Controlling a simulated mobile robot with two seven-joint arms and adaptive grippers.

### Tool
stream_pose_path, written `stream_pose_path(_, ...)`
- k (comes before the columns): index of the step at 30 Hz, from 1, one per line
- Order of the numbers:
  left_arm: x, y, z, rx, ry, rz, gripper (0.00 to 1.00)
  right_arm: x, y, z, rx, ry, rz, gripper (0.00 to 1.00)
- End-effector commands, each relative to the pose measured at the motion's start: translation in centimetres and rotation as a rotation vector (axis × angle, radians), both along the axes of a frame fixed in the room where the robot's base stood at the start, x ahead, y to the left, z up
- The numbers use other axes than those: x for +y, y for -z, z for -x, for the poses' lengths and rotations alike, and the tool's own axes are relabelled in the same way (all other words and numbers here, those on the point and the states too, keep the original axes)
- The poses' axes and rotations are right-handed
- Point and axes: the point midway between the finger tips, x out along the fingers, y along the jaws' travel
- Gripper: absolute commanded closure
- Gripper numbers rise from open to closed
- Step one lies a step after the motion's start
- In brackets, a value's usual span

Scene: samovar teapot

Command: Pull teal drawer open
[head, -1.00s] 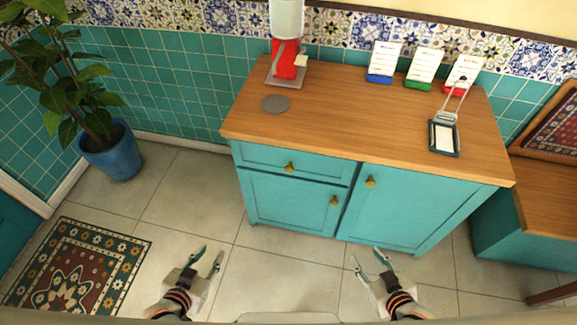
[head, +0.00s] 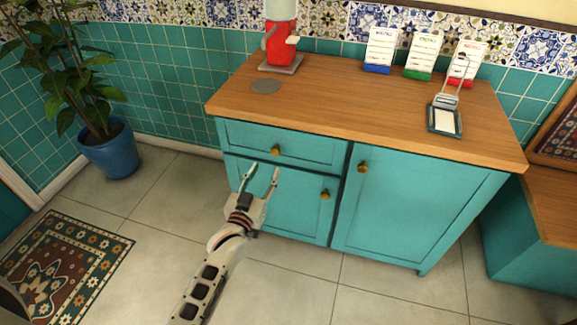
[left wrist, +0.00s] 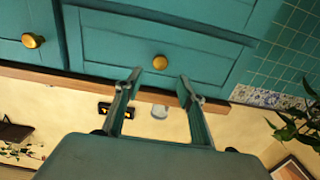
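The teal drawer (head: 312,149) is at the upper left of the cabinet, under the wooden top, and looks closed. Its round brass knob (head: 275,151) is on the drawer front. My left gripper (head: 264,172) is open in front of the cabinet, with its fingertips just below the knob in the head view. In the left wrist view, the drawer knob (left wrist: 159,62) shows between and beyond the two open fingers of my gripper (left wrist: 160,78). The fingers look apart from the knob, with nothing between them. My right gripper is not in view.
Below the drawer is a teal door (head: 285,205) with its own knob, and a taller door (head: 415,205) stands to the right. The countertop (head: 340,105) holds a red machine (head: 281,45), a grey disc and memo cards. A potted plant (head: 108,150) stands left; the floor between is clear.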

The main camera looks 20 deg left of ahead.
Motion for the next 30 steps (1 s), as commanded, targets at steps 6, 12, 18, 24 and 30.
stream_pose_path(6, -0.1, -0.1, -2.0, -0.007, -0.001, 0.003, 0.61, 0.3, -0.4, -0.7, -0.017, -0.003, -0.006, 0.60)
stream_pose_path(12, -0.2, 0.1, -5.0, -0.003, -0.001, 0.003, 0.61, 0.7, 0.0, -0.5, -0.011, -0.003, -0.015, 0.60)
stream_pose_path(18, -0.2, 0.1, -7.2, -0.003, -0.001, 0.003, 0.61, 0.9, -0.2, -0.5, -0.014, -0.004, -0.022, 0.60)
stream_pose_path(24, -0.3, -0.1, -8.0, -0.004, -0.001, 0.003, 0.61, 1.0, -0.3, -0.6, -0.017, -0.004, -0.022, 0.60)
stream_pose_path(30, -0.3, -0.2, -8.0, -0.005, -0.001, 0.002, 0.61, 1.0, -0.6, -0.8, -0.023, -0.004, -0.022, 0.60)
